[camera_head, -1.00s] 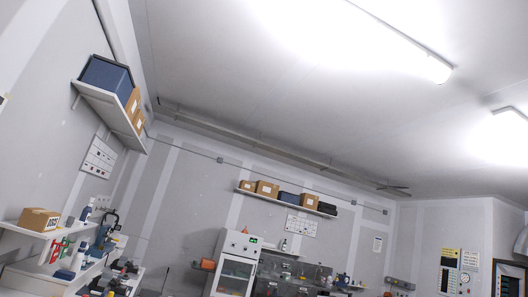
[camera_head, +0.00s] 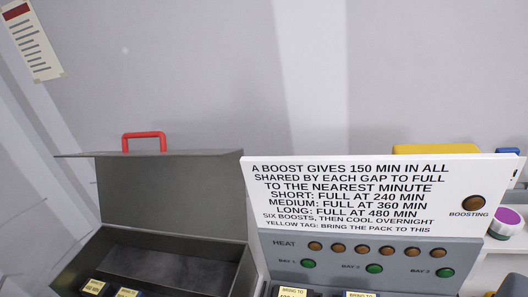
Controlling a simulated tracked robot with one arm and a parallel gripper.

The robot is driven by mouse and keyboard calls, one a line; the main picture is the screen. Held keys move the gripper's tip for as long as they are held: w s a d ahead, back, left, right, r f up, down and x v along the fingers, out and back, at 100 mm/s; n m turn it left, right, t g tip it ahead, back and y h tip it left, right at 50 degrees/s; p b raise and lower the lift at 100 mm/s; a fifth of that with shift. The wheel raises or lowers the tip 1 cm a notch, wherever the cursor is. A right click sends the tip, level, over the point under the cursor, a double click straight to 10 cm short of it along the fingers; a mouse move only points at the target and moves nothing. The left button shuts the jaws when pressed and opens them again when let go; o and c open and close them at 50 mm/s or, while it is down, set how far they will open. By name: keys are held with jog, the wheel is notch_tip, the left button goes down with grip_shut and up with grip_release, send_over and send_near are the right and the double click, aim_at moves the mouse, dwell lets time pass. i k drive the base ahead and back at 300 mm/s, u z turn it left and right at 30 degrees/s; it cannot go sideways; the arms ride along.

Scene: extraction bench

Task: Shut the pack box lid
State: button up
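A dark grey box, the pack box (camera_head: 244,272), is at the lower left with its front cut off by the bottom edge of the picture. Its lid (camera_head: 175,192) is open and stands up at the back. A red handle (camera_head: 143,141) shows at the top of the lid. The box's inside is visible, with black packs with yellow labels (camera_head: 94,287) at the bottom edge. My gripper is not in view.
Close on the right is a grey heat panel (camera_head: 355,263) with several orange and green lamps, under a white text sign (camera_head: 350,185). Behind it is something yellow (camera_head: 435,149). A purple-topped white item (camera_head: 507,216) is at the far right. A wall notice (camera_head: 33,42) hangs upper left.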

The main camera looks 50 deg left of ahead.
aim_at(196, 192)
jog(key=u, duration=0.45)
jog(key=k, duration=1.15)
jog(key=u, duration=0.6)
jog(key=i, duration=1.25)
jog(key=u, duration=0.6)
jog(key=k, duration=1.25)
jog(key=z, duration=0.4)
jog(key=i, duration=1.7)
jog(key=z, duration=0.05)
